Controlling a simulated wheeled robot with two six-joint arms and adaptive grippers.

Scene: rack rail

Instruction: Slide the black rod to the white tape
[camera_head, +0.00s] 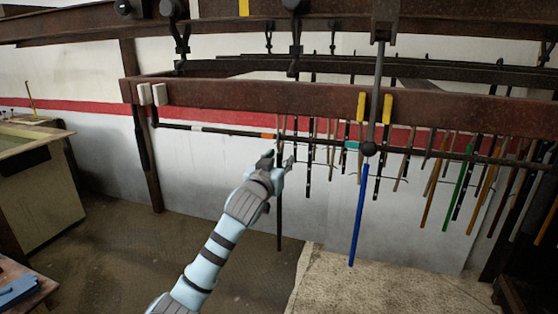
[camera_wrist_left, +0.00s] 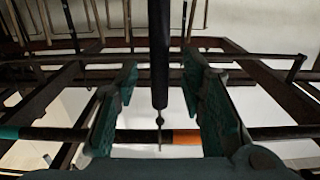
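The black rod (camera_head: 280,215) hangs upright from the dark rail, just right of the orange tape (camera_head: 267,136) in the head view. The white tape (camera_head: 196,129) is farther left on the same rail. My left gripper (camera_head: 278,161) is at the rod's upper part, below the rail. In the left wrist view the rod (camera_wrist_left: 158,50) lies between the open fingers of the left gripper (camera_wrist_left: 160,88), with a gap on each side. Its thin hook meets the rail beside the orange tape (camera_wrist_left: 187,137). My right gripper is not in view.
A blue rod (camera_head: 358,215) hangs to the right, near the teal tape (camera_head: 352,145). Several other coloured rods hang behind and farther right. A thick brown beam (camera_head: 250,100) runs above the rail. The rail between the orange and white tape looks clear.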

